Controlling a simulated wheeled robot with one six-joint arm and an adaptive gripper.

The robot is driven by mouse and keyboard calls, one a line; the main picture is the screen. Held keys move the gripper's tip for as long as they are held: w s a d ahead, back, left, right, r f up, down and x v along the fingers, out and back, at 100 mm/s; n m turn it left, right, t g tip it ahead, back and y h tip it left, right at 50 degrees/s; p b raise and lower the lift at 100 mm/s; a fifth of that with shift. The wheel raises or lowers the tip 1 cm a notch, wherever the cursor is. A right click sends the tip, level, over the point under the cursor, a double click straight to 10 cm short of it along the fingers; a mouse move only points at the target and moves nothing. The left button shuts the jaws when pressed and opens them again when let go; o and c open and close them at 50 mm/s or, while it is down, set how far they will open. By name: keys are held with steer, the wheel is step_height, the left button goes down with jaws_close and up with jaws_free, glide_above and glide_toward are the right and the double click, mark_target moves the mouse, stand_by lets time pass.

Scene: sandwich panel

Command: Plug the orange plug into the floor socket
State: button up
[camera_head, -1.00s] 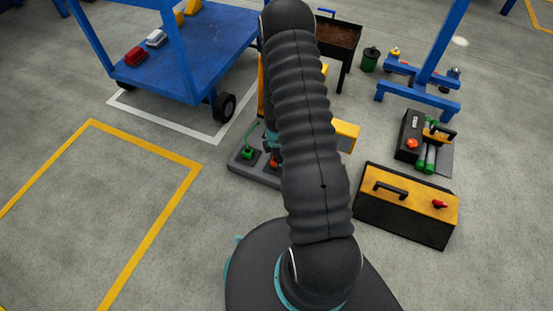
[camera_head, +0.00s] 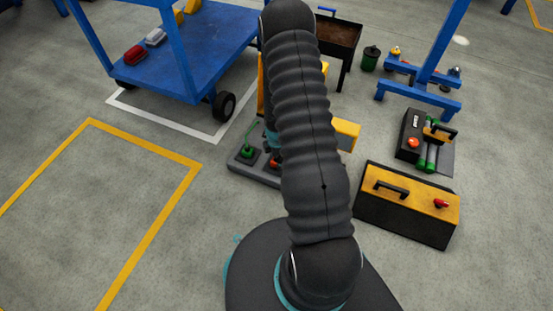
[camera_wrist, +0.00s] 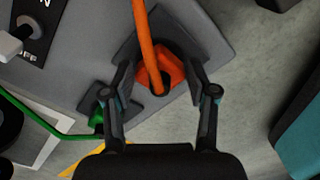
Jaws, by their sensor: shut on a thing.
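In the wrist view my gripper (camera_wrist: 159,76) is shut on the orange plug (camera_wrist: 175,66), with one finger on each side of it. An orange cable (camera_wrist: 142,28) runs from the plug to the top edge. The plug is over a dark grey square socket plate (camera_wrist: 216,45) on the grey floor panel (camera_wrist: 85,62). I cannot tell whether the plug is seated or just above the socket. In the head view my arm hides the gripper and most of the plug; the floor panel (camera_head: 239,168) shows beside the arm.
A green plug (camera_wrist: 97,119) with a green cable sits in a neighbouring socket. A switch lever (camera_wrist: 12,44) marked OFF is at the upper left. In the head view a toolbox (camera_head: 402,211) stands right of my arm, and a blue cart (camera_head: 205,40) at the upper left. The left floor is clear.

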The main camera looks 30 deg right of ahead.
steer(key=shift+f, duration=0.2)
steer(key=o, duration=1.2)
steer(key=shift+c, duration=0.2)
step_height(320, 180, up, 12)
